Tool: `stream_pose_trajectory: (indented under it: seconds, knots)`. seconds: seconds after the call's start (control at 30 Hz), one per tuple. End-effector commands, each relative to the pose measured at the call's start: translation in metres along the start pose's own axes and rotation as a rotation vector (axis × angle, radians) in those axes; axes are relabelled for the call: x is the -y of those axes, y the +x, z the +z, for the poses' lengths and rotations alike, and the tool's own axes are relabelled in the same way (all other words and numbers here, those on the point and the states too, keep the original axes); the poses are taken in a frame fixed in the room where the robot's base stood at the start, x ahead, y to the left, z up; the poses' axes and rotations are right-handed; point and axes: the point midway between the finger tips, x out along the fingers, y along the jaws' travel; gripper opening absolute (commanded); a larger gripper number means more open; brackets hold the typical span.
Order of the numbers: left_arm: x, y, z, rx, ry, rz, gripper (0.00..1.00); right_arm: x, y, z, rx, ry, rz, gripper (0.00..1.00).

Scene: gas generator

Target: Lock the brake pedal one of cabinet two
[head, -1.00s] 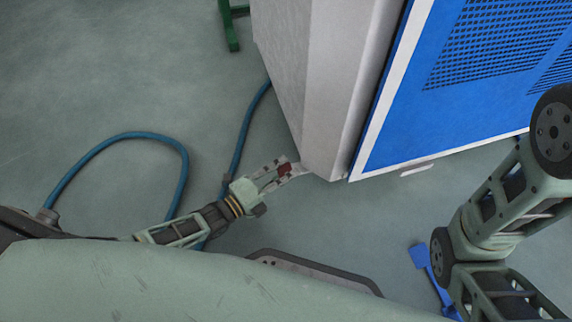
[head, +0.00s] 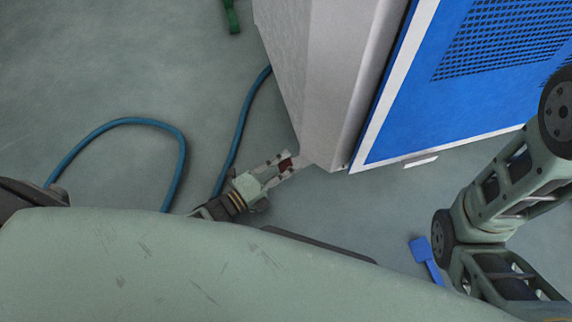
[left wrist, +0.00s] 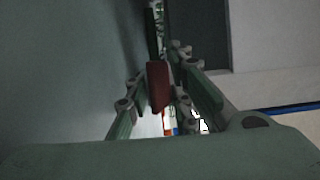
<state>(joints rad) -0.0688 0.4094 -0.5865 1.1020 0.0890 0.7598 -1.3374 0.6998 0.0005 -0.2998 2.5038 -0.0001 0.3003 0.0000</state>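A dark red pedal (head: 286,164) sits low at the near bottom corner of the grey-white cabinet (head: 325,90) with a blue door (head: 440,100). My left gripper (head: 280,167) is beside that corner, close to the floor, with its fingers apart on either side of the red pedal. In the left wrist view the red pedal (left wrist: 158,87) stands between the two fingers, and I see no clear grip on it. A blue pedal-like piece (head: 424,257) lies near my right arm. My right gripper is outside the head view.
A blue hose (head: 150,125) loops over the grey floor on the left, and another stretch (head: 240,125) runs behind my left gripper to the cabinet. A green stand foot (head: 231,16) is at the top. The floor on the left is otherwise clear.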

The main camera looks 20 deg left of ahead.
Motion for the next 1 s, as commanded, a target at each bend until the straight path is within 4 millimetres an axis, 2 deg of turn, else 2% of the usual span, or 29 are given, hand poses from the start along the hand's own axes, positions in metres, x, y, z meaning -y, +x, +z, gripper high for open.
stream_pose_trajectory:
  seconds: [0.03,0.43,0.57,0.67,1.0]
  knots:
    - [-0.009,-0.003,0.001,0.001,0.01,0.026,0.22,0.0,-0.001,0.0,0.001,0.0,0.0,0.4]
    - [-0.007,-0.003,0.0,0.002,0.003,0.021,0.24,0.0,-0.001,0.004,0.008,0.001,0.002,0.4]
    - [-0.007,-0.011,0.0,0.002,0.002,0.021,0.24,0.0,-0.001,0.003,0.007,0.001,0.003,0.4]
    - [-0.007,-0.026,0.0,0.002,0.002,0.021,0.24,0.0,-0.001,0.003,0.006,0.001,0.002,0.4]
    - [-0.005,-0.096,0.0,0.0,0.004,0.021,0.24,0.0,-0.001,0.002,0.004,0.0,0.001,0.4]
